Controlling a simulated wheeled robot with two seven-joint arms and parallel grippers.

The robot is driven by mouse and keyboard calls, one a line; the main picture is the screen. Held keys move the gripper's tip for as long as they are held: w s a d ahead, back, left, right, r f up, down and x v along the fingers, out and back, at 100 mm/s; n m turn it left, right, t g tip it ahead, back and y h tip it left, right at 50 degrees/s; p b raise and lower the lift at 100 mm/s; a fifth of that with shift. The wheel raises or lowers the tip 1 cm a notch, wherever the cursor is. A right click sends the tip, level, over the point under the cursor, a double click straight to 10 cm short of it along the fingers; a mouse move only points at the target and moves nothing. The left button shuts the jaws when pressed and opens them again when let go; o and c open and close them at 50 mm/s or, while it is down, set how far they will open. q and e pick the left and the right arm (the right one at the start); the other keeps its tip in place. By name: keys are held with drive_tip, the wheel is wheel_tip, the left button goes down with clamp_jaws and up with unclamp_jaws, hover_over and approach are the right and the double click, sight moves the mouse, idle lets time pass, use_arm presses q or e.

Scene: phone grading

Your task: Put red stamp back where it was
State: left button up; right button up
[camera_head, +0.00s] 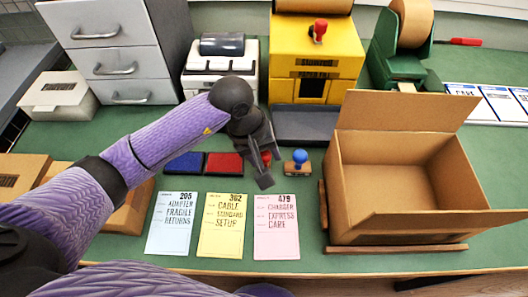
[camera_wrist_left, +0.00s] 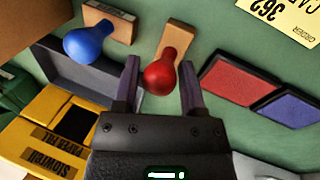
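The red stamp, with a round red knob on a wooden base, stands on the green table right of the ink pads. In the left wrist view its knob (camera_wrist_left: 160,77) is between my left gripper's fingers, with its base (camera_wrist_left: 176,38) beyond. In the head view the knob (camera_head: 265,155) is partly hidden by my left gripper (camera_head: 269,165). That gripper appears open, with a finger on each side of the knob and small gaps. The red ink pad (camera_head: 224,164) and blue ink pad (camera_head: 183,163) lie to the left. My right gripper is not in view.
A blue stamp (camera_head: 299,161) stands close on the right. Three order cards, blue (camera_head: 172,240), yellow (camera_head: 220,242) and pink (camera_head: 277,242), lie in front. An open cardboard box (camera_head: 385,225) stands right; a dark tray (camera_head: 303,135) and yellow machine (camera_head: 316,45) are behind.

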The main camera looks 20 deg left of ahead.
use_arm(q)
drive_tip(key=shift+o, duration=1.2)
drive_tip(key=shift+r+p, duration=0.3)
drive_tip(key=shift+r, duration=0.1)
drive_tip(key=p+v, duration=0.2)
drive_tip(key=v, duration=0.9)
drive_tip(key=shift+r, duration=0.3)
drive_tip(key=shift+a, duration=0.1)
